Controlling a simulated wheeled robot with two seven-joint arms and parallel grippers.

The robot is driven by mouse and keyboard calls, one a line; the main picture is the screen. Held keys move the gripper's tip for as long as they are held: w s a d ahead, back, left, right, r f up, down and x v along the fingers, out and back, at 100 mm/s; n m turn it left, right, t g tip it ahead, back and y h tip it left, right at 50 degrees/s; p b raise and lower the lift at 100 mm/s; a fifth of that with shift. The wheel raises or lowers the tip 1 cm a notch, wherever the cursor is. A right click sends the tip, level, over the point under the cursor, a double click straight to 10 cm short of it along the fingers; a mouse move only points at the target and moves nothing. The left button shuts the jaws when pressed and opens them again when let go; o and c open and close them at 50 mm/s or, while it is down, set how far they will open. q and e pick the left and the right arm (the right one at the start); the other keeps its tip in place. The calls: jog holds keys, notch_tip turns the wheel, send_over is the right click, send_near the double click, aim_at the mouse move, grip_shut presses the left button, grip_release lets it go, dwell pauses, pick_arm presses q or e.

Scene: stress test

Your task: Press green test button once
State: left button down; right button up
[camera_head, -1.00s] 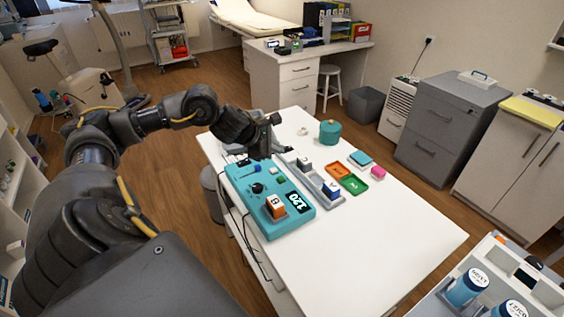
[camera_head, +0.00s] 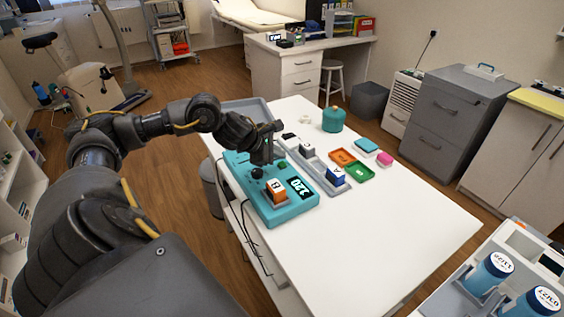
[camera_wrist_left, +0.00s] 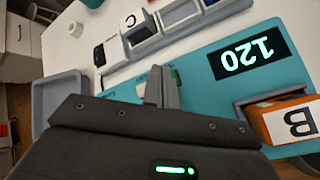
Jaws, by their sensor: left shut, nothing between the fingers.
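A teal test device (camera_head: 283,214) lies on the left side of the white table. It carries an orange block marked B (camera_head: 276,190), a black knob (camera_head: 257,173) and a lit display (camera_head: 299,187) reading 120. The green button (camera_head: 282,163) is on its far half. My left gripper (camera_head: 268,162) is shut and empty, pointing down over the device just left of the button. In the left wrist view the gripper's fingers (camera_wrist_left: 160,90) partly cover the green button (camera_wrist_left: 177,77). I cannot tell whether the fingertips touch the device. My right gripper is out of view.
A grey rack with blocks (camera_head: 336,176) stands right of the device. Orange (camera_head: 343,157) and green (camera_head: 358,172) trays and a teal pot (camera_head: 333,120) lie beyond. A grey tray (camera_wrist_left: 50,103) is at the far left. The table's near right is clear.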

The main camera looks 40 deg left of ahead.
pick_arm(q)
jog(key=shift+f, duration=0.15)
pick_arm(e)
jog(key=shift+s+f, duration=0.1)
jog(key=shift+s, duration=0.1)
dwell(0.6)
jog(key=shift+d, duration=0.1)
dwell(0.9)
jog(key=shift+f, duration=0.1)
pick_arm(q)
jog(key=shift+f+b, duration=0.4)
jog(key=shift+b, duration=0.2)
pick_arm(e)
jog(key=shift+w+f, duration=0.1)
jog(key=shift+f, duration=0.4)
pick_arm(q)
jog(key=shift+f+b, duration=0.5)
jog(key=shift+b, duration=0.05)
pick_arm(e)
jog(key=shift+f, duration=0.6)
pick_arm(q)
jog(key=shift+r, duration=0.2)
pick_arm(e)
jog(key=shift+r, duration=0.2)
pick_arm(q)
jog(key=shift+r+p, duration=0.6)
jog(key=shift+r, duration=0.15)
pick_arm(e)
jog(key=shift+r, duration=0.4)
